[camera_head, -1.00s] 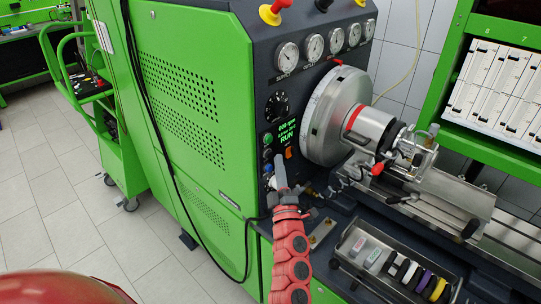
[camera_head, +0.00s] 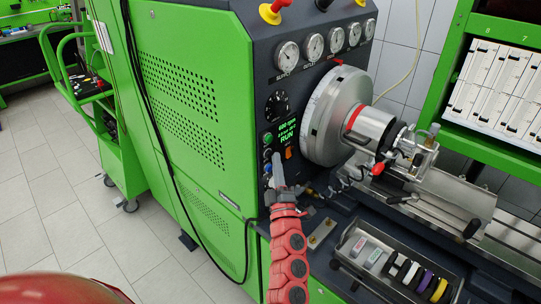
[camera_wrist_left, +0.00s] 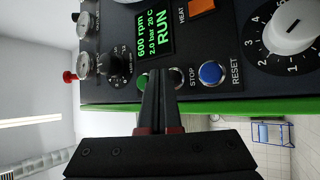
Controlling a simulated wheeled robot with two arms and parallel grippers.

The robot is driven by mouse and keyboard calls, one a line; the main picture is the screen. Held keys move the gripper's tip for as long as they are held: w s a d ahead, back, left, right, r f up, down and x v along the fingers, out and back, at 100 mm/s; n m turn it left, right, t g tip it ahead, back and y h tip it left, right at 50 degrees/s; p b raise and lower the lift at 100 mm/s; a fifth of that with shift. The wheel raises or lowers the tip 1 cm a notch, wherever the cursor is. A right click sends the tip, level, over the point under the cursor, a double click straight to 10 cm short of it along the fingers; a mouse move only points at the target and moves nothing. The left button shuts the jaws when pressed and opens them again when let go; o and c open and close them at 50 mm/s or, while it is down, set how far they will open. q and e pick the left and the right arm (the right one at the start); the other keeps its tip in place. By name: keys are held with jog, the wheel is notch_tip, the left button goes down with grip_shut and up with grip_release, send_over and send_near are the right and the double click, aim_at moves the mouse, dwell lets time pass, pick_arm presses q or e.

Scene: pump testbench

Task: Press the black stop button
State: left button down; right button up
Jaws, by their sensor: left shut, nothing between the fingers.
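The black stop button (camera_wrist_left: 177,77) is in the wrist view beside the STOP label, partly covered by my gripper's fingers. In the head view it shows as a small dark spot (camera_head: 267,154) on the panel between the green and blue buttons. My left gripper (camera_head: 276,156) is shut and empty, its tips close to the button column. In the wrist view the closed fingertips (camera_wrist_left: 159,73) lie between the green button (camera_wrist_left: 142,82) and the stop button. I cannot tell whether they touch the panel. My right gripper is not in view.
A blue RESET button (camera_wrist_left: 210,73) and an orange HEAT switch (camera_wrist_left: 202,6) are close by. The display (camera_head: 288,131) reads 600 rpm and RUN. A rotary knob (camera_head: 277,105) is above. The large metal drum (camera_head: 330,115) stands just right of the panel.

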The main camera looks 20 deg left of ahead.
pick_arm(q)
jog(key=shift+w+a, duration=0.15)
jog(key=shift+a, duration=0.35)
dwell(0.3)
dwell(0.4)
jog(key=shift+s+d, duration=0.35)
jog(key=shift+d, duration=0.65)
jog(key=d, duration=0.1)
jog(key=s+d, duration=0.1)
jog(key=d, duration=0.2)
jog(key=shift+s+d, duration=0.25)
jog(key=shift+s, duration=0.1)
